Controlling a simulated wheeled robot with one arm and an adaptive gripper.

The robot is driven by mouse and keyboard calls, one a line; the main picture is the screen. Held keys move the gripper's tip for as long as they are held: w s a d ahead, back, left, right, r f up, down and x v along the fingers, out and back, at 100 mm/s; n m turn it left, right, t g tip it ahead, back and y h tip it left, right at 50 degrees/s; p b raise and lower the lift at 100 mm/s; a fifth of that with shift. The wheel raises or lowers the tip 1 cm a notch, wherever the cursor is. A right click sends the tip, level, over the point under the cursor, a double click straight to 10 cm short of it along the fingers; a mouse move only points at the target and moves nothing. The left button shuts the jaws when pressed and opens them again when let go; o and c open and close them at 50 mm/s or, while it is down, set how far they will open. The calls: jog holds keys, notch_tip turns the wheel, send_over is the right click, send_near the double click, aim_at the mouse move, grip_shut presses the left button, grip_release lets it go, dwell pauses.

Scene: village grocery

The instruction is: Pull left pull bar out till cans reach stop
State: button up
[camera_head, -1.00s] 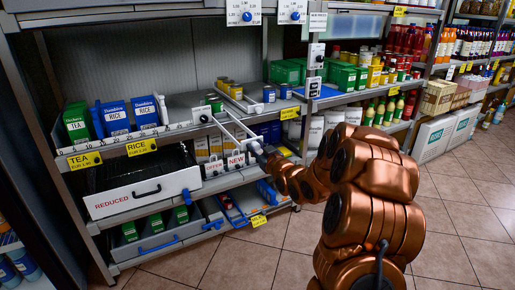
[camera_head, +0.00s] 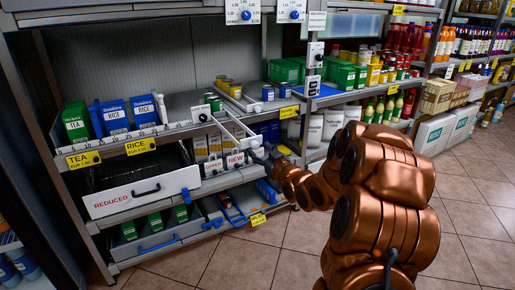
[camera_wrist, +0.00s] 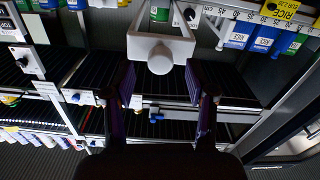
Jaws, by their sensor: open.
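A white pull bar (camera_head: 228,128) with a crosspiece sticks out from the middle shelf in the head view. In the wrist view the end of a white pull bar (camera_wrist: 160,45), with a round knob, lies ahead of my gripper (camera_wrist: 161,88), roughly centred between its fingers. The fingers are open and apart, with a gap to each side of the bar. In the head view my gripper (camera_head: 265,157) is small and dark beside the bar's front. Green-topped cans (camera_head: 212,102) stand behind the bar, with yellow-labelled cans (camera_head: 234,90) farther right.
A white drawer marked REDUCED (camera_head: 143,193) stands out at lower left. Rice boxes (camera_head: 115,117) are on the shelf above it. The tiled floor (camera_head: 250,262) in front is clear.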

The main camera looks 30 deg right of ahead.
jog(key=shift+s, duration=1.85)
jog(key=s+a+f+m+g+h, duration=0.1)
jog(key=s+a+f+g, duration=0.3)
jog(key=s+g, duration=0.15)
jog(key=s+a+f+g+h, duration=0.1)
jog(key=s+a+f+g, duration=0.3)
jog(key=s+g, duration=0.15)
jog(key=s+a+r+g+y, duration=0.1)
jog(key=s+a+g, duration=0.3)
jog(key=s, duration=0.7)
jog(key=s+a+m+g, duration=0.1)
jog(key=s+a+g, duration=0.3)
jog(key=s, duration=0.6)
jog(key=s+a+r+g+y, duration=0.1)
jog(key=s+a+g, duration=0.1)
jog(key=s+a, duration=0.65)
jog(key=s+d+r+p, duration=0.1)
jog(key=r+p, duration=1.1)
jog(key=s+d+r+t+p, duration=0.1)
jog(key=s+d+r+p, duration=0.1)
jog(key=r+p, duration=1)
jog(key=shift+r, duration=0.7)
